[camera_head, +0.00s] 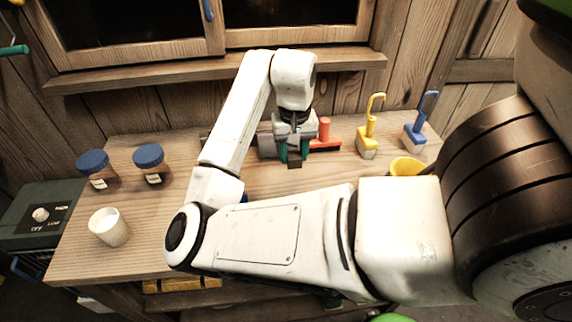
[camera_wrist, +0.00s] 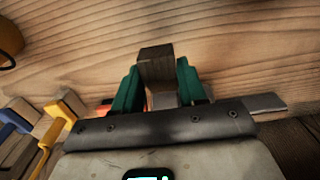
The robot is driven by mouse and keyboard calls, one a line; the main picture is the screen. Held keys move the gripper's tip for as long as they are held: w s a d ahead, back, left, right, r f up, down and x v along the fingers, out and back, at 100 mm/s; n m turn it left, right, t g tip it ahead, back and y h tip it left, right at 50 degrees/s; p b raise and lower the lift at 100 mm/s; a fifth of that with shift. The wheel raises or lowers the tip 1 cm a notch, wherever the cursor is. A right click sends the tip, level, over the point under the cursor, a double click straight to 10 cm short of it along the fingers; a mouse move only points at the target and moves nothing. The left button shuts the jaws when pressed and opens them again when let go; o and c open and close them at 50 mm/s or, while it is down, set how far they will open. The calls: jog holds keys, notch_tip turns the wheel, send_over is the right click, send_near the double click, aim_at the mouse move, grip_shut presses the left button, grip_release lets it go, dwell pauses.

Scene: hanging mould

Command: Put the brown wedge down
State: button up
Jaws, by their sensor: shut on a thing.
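The brown wedge (camera_wrist: 156,66) is a small dark brown block between the green fingers of my gripper (camera_wrist: 160,84) in the wrist view. My gripper is shut on it. In the head view, the wedge (camera_head: 294,163) shows below the fingertips of my gripper (camera_head: 292,155), over the wooden workbench (camera_head: 330,176). I cannot tell whether the wedge touches the bench top.
A red tool (camera_head: 325,130) lies behind my gripper. Yellow-handled (camera_head: 367,138) and blue-handled (camera_head: 418,130) blocks and a yellow cup (camera_head: 405,167) stand to the right. Two blue-lidded jars (camera_head: 149,163) and a white cup (camera_head: 109,227) stand left. Bench near the wedge is clear.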

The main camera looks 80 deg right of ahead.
send_over(284, 174)
notch_tip(284, 174, down, 5)
jog(key=shift+s+a+f+b, duration=0.1)
jog(key=shift+b, duration=0.2)
jog(key=shift+f+p, duration=0.35)
jog(key=shift+f, duration=1.5)
jog(key=o, duration=1)
jog(key=shift+f, duration=0.1)
jog(key=shift+o, duration=0.2)
notch_tip(284, 174, up, 12)
